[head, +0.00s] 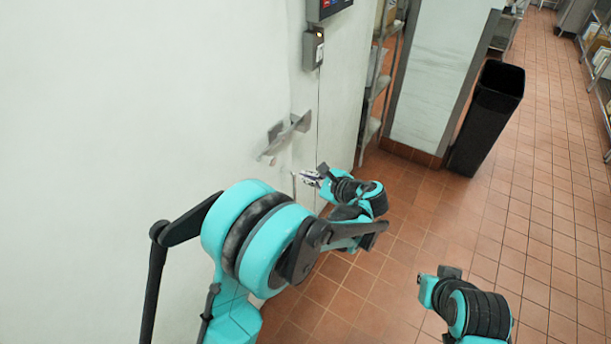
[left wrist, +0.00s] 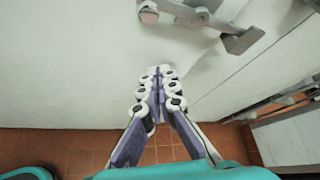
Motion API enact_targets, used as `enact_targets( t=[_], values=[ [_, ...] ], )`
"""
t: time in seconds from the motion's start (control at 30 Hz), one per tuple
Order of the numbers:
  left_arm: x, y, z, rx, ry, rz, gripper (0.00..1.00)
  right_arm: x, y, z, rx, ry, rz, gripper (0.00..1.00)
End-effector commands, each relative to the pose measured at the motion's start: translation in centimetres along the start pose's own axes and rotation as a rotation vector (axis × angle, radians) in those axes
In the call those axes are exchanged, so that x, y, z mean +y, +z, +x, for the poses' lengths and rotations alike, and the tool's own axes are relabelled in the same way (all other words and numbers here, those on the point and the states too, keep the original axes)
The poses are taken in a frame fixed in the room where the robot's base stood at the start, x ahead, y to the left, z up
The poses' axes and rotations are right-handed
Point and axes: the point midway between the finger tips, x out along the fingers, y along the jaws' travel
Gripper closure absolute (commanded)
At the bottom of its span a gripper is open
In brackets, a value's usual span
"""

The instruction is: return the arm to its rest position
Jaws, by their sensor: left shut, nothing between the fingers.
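My left arm comes in from the left in the head view, and its gripper (head: 310,178) is close in front of the white wall, below a metal lever handle (head: 287,137). In the left wrist view the fingers of the left gripper (left wrist: 163,72) are together and hold nothing. The lever handle (left wrist: 205,15) shows there beyond the fingertips, apart from them. My right arm shows in part at the bottom right of the head view. Its gripper is not in view.
A white wall (head: 130,90) fills the left side. A tall black bin (head: 487,117) stands on the tiled floor (head: 540,190) at the back right. A metal shelf (head: 377,95) is behind the wall's edge.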

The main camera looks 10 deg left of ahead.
Motion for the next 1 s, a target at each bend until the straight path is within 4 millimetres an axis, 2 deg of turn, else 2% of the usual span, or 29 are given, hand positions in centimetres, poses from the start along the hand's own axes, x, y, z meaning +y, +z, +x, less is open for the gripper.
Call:
enact_targets(
  t=[0.27,0.37,0.47,0.7,0.87,1.0],
  values=[
    [0.0,0.1,0.0,0.002,0.001,-0.003,1.00,0.0,0.0,0.0,0.000,0.000,0.000,1.00],
    [0.4,0.9,0.1,0.026,0.016,-0.040,1.00,0.0,0.0,0.0,0.000,0.000,0.000,1.00],
    [1.5,2.9,-0.1,0.086,0.055,-0.140,1.00,0.0,0.0,0.0,0.000,0.000,0.000,1.00],
    [7.2,8.2,-2.2,0.297,0.228,-0.569,1.00,0.0,0.0,0.0,0.000,0.000,0.000,1.00],
    [11.7,10.5,-4.8,0.415,0.365,-0.892,1.00,0.0,0.0,0.0,0.000,0.000,0.000,1.00],
    [15.5,11.4,-7.6,0.500,0.497,-1.186,1.00,0.0,0.0,0.0,0.000,0.000,0.000,1.00]
  ],
)
